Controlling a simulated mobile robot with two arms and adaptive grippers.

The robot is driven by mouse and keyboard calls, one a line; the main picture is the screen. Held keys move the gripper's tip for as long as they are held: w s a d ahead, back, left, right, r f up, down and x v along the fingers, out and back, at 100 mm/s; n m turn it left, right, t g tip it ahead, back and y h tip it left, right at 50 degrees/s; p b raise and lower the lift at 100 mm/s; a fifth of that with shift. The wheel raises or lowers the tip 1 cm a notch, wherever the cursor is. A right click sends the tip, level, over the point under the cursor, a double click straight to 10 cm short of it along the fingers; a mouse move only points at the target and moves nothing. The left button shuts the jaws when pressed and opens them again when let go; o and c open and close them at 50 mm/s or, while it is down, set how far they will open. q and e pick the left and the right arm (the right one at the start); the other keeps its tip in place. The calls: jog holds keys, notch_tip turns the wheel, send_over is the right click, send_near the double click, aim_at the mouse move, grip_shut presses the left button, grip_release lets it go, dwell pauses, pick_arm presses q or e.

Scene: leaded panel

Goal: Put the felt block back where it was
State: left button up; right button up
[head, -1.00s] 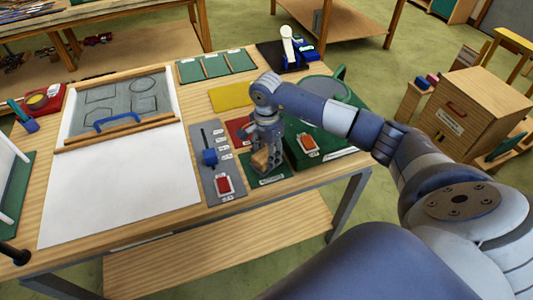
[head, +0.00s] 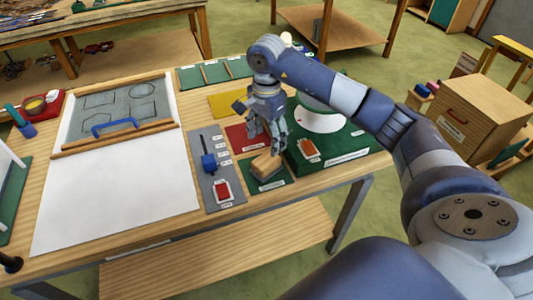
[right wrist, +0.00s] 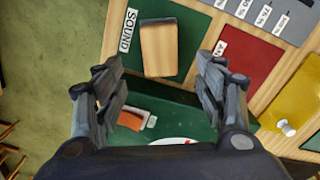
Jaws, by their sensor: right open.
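The felt block (head: 265,165), a tan wooden block with a dark edge, rests on the small green mat (head: 277,184) near the table's front edge. It also shows in the right wrist view (right wrist: 158,48), on the green mat beside a label reading "SOUND". My right gripper (head: 267,140) is open and empty, above and just behind the block. In the right wrist view its two fingers (right wrist: 160,88) are spread wide, and the block lies beyond them, apart from both. My left gripper is not in view.
A green board with an orange-red switch (head: 308,148) is to the right. White paper (head: 115,200) covers the left.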

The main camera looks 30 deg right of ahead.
jog(key=shift+r, duration=1.45)
